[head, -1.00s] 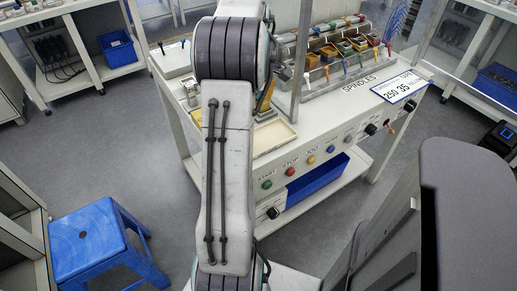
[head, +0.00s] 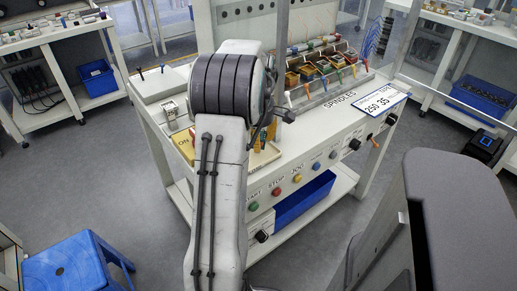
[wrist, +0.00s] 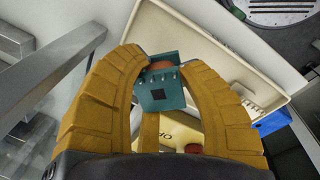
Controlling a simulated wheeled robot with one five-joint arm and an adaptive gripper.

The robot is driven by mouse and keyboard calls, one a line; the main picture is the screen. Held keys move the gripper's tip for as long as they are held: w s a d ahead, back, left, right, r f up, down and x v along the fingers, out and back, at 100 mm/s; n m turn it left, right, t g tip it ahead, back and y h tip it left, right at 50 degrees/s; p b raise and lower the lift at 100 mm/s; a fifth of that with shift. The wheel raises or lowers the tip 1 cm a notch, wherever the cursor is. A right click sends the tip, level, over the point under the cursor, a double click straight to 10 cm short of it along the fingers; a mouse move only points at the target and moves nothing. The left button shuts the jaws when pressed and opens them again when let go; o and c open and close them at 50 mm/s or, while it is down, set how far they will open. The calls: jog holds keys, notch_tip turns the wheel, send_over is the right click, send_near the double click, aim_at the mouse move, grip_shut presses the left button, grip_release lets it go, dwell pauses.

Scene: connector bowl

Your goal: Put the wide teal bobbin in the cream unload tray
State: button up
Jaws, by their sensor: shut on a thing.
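In the wrist view my gripper (wrist: 163,62) has two yellow ribbed fingers shut on the teal bobbin (wrist: 160,97). The bobbin is a squarish teal piece with a dark square mark, small pins and an orange-brown band near its top. The cream unload tray (wrist: 215,45) lies behind and below it, and the bobbin overlaps its inside in the picture. I cannot tell how high the bobbin is above the tray floor. In the head view the tray (head: 264,157) shows at the bench's front left, partly behind my arm, and the bobbin is hidden.
A yellow lettered plate (wrist: 180,130) shows between the fingers. A grey metal bar (wrist: 55,70) runs along the left. The bench has a rack of small bins (head: 325,68), coloured front buttons (head: 276,192) and a sign (head: 380,102). A blue stool (head: 70,265) stands front left.

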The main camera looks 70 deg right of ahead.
aim_at(259, 154)
jog(key=shift+f+b, duration=0.3)
jog(key=shift+f, duration=1.35)
jog(key=shift+f, duration=0.15)
jog(key=shift+f, duration=0.1)
jog(key=o, duration=0.9)
jog(key=r, duration=0.4)
jog(key=a+r+p, duration=0.1)
jog(key=r, duration=0.3)
jog(key=r+p, duration=0.1)
jog(key=r, duration=0.3)
jog(key=shift+s+a, duration=0.1)
jog(key=shift+a, duration=0.1)
jog(key=shift+r, duration=0.2)
